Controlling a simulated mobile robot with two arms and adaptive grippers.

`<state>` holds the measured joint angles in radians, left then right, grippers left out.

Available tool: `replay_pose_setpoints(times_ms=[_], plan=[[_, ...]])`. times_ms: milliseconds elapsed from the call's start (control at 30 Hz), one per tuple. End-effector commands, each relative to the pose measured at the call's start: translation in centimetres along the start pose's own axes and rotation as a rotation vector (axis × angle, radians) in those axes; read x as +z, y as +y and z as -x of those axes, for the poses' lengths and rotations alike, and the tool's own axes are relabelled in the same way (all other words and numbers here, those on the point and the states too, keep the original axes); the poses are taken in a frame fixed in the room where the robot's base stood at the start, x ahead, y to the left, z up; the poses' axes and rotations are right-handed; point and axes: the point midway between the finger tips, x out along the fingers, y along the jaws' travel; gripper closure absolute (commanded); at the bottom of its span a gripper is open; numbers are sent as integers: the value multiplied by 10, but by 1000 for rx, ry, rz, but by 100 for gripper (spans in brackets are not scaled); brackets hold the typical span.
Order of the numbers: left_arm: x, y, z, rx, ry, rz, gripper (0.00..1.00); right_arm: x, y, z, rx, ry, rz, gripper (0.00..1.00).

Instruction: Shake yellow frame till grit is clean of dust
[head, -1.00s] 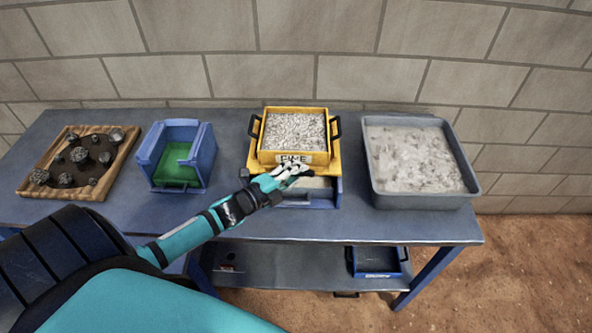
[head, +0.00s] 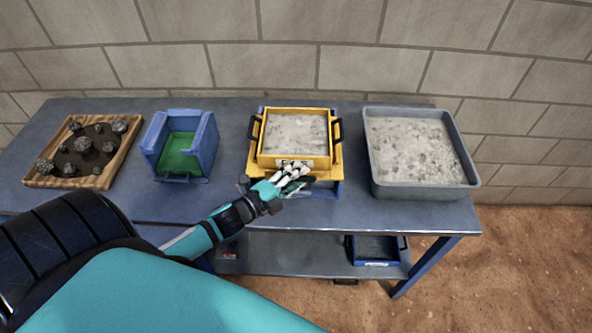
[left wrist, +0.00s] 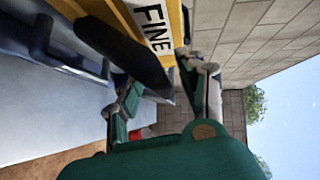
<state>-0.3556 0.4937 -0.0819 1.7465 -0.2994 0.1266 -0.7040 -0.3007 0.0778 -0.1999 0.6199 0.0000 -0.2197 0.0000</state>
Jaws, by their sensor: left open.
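The yellow frame (head: 268,161), a square sieve with black side handles (head: 338,129), sits on a blue stand in the middle of the bench. Pale grey grit (head: 297,134) fills it and looks smooth and powdery. My left gripper (head: 298,181) is open at its front edge and partly covers its label. In the left wrist view the yellow frame (left wrist: 117,15) shows its FINE label, with a dark rounded bar (left wrist: 125,52) between my open fingers (left wrist: 163,95). I cannot tell whether the fingers touch it. My right gripper is not in view.
A grey tub of pale grit (head: 374,184) stands to the right. A blue bin with green inside (head: 206,145) and a wooden tray of dark rocks (head: 38,182) stand to the left. A dark blue tray (head: 376,250) lies on the lower shelf. A block wall stands behind.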

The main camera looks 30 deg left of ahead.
Motion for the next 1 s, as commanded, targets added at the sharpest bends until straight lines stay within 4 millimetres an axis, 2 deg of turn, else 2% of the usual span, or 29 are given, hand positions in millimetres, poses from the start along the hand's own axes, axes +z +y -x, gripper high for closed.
replay_pose_setpoints(times_ms=[167,267,500,700,1000], plan=[[0,0,9,0,0,1,60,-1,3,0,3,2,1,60],[0,1,26,2,0,1,60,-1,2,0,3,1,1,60],[0,1,78,4,-1,1,60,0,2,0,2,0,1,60],[0,1,109,2,-1,2,60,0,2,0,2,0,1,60],[0,0,120,0,0,0,60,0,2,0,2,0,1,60]])
